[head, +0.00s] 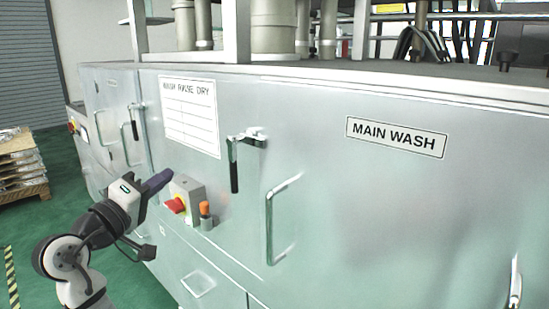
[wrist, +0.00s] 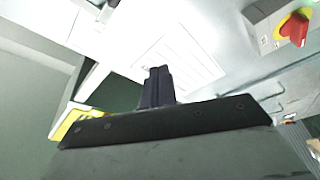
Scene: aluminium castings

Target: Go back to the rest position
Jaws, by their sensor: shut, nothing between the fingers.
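My gripper (head: 157,181) is at the lower left of the head view, in front of the metal washing machine (head: 330,190). Its dark fingers point toward the machine front, close to a grey switch box (head: 188,190) with a red knob (head: 175,205). The gap between fingertips and box is hard to judge. In the wrist view the fingers (wrist: 158,84) are together with nothing between them. The grey box (wrist: 268,20) and its red and yellow knob (wrist: 293,28) show at the upper right there, apart from the fingers.
A small orange-topped part (head: 205,210) sits beside the box. Door handles (head: 272,220) and a black-gripped lever (head: 234,165) stick out from the machine. A pallet stack (head: 20,165) stands at the far left. Green floor (head: 60,160) is open between the stack and the machine.

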